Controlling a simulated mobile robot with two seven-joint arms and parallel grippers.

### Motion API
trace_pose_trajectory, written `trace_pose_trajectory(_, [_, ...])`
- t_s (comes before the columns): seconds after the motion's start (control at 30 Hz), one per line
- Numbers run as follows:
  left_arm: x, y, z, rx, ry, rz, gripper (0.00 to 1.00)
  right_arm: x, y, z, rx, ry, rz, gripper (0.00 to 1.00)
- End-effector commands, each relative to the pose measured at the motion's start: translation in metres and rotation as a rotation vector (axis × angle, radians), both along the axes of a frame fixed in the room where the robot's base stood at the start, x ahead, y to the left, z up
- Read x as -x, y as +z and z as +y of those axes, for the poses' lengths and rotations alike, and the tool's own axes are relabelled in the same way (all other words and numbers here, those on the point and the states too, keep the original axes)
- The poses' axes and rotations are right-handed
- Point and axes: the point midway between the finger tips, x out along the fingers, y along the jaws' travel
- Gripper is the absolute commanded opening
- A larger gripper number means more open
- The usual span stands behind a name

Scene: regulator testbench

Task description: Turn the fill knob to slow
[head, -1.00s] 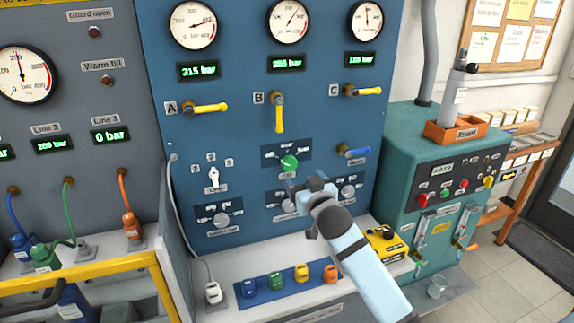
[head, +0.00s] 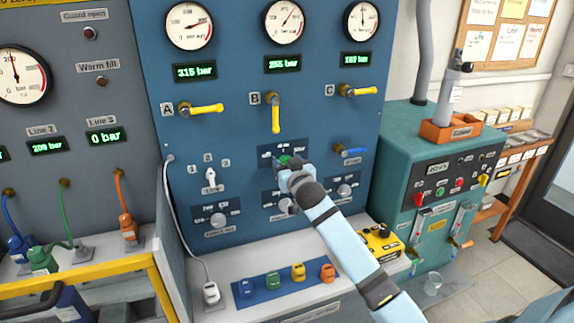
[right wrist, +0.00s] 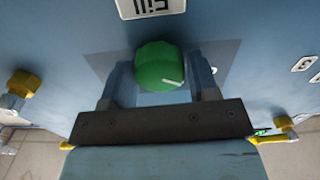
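The green fill knob (right wrist: 160,66) sits on the blue panel, with its white mark toward the lower right in the right wrist view. The "Fill" label (right wrist: 152,7) appears upside down there. In the head view the knob (head: 285,160) is partly covered by my right gripper (head: 284,170). My right gripper is open; in the right wrist view its two fingers (right wrist: 159,84) stand apart on either side of the knob's near part. I see gaps beside the knob and no clear contact. The knob's position words are too small to read. My left gripper is not in view.
Yellow valve handles (head: 275,115) are above. A ledge (head: 225,265) with coloured connectors is below. A teal cabinet (head: 400,150) stands right.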

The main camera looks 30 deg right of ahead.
Motion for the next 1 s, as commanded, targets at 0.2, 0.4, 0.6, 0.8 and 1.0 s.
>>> trace_pose_trajectory(0.2, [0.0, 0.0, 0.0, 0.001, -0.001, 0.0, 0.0, 0.0, 0.0, 0.0, -0.001, 0.0, 0.0, 0.26])
trace_pose_trajectory(0.4, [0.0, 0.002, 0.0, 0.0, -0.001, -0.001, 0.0, 0.0, 0.0, 0.0, -0.026, 0.0, -0.005, 0.26])
trace_pose_trajectory(0.6, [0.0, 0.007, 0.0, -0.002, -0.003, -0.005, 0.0, 0.0, 0.001, 0.0, -0.114, 0.0, -0.027, 0.26])
trace_pose_trajectory(0.8, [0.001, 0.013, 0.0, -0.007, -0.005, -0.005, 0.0, 0.0, 0.002, 0.0, -0.271, 0.0, -0.064, 0.26])
trace_pose_trajectory(1.0, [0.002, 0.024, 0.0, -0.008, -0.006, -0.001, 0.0, 0.001, 0.002, -0.001, -0.454, -0.001, -0.107, 0.26])
